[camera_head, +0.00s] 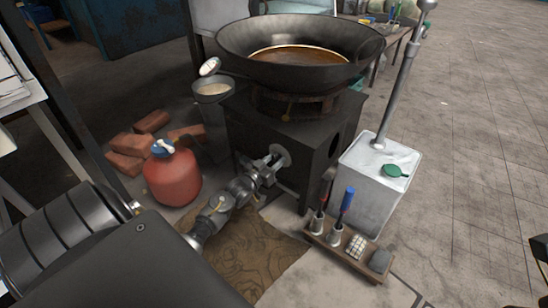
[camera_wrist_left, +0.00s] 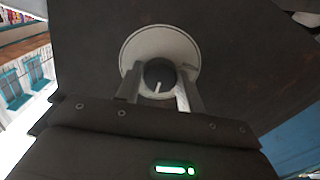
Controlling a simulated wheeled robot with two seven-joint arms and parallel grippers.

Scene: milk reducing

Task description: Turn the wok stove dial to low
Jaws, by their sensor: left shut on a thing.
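The wok stove (camera_head: 300,145) is a dark box with a large black wok (camera_head: 300,45) of brown liquid on top. Its dial (camera_wrist_left: 158,73) is a dark round knob with a white pointer line, in front of a pale round plate (camera_wrist_left: 160,44). In the head view the plate (camera_head: 283,153) shows on the stove's front, and the knob is mostly hidden by my gripper. My left gripper (camera_head: 268,165) is shut on the dial, one finger on each side, also in the wrist view (camera_wrist_left: 160,92). My right gripper does not show clearly.
A red gas canister (camera_head: 173,176) and several bricks (camera_head: 140,145) stand left of the stove. A small pan (camera_head: 212,90) sits by its upper left. A white tin (camera_head: 375,185) and a wooden tool rack (camera_head: 350,250) stand close on the right. Open floor lies farther right.

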